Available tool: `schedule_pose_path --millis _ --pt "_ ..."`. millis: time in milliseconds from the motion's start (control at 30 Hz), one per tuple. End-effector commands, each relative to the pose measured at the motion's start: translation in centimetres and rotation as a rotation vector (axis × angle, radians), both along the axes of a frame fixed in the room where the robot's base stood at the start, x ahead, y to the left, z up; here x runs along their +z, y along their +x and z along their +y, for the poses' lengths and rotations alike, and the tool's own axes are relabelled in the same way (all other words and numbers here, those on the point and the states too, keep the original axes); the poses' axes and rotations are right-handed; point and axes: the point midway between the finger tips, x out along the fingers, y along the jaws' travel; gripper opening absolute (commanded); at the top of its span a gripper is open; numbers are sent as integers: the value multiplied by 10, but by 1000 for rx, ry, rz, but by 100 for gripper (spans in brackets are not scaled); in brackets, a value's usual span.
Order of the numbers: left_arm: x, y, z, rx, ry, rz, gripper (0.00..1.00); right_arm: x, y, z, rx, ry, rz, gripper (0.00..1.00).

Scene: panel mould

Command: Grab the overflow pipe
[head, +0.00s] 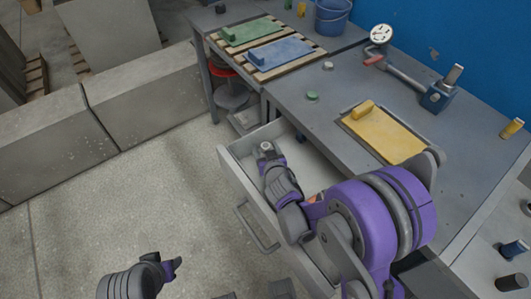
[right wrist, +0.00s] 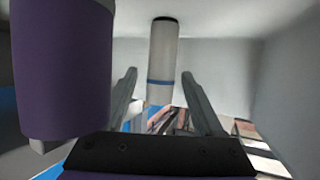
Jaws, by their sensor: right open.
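A pale grey pipe (right wrist: 163,48) with a dark top end and a blue band low down shows in the right wrist view; I take it for the overflow pipe. It stands out ahead of my right gripper (right wrist: 158,76), lined up between the two open fingers. I cannot tell how far beyond the fingertips it is. In the head view my right arm reaches into the open drawer (head: 231,181), and the pipe cannot be made out there. My left gripper (head: 172,266) is low at the left of the head view, over the floor, its jaws unclear.
Green (head: 249,31) and blue (head: 281,53) panels lie on slats at the back. The drawer walls close in around my right gripper. Floor at left is clear.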

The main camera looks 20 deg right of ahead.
Motion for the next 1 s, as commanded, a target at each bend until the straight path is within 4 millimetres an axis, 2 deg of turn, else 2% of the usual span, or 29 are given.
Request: schedule_pose_path --millis 100,500,833,1000 --pt "0 0 0 0 0 0 50 1 -1 0 0 0 0 70" --pt "0 0 0 0 0 0 50 1 -1 0 0 0 0 0" --pt "1 0 0 0 0 0 50 2 -1 0 0 0 0 0" --pt "8 0 0 0 0 -3 50 22 -1 0 1 0 -1 0"
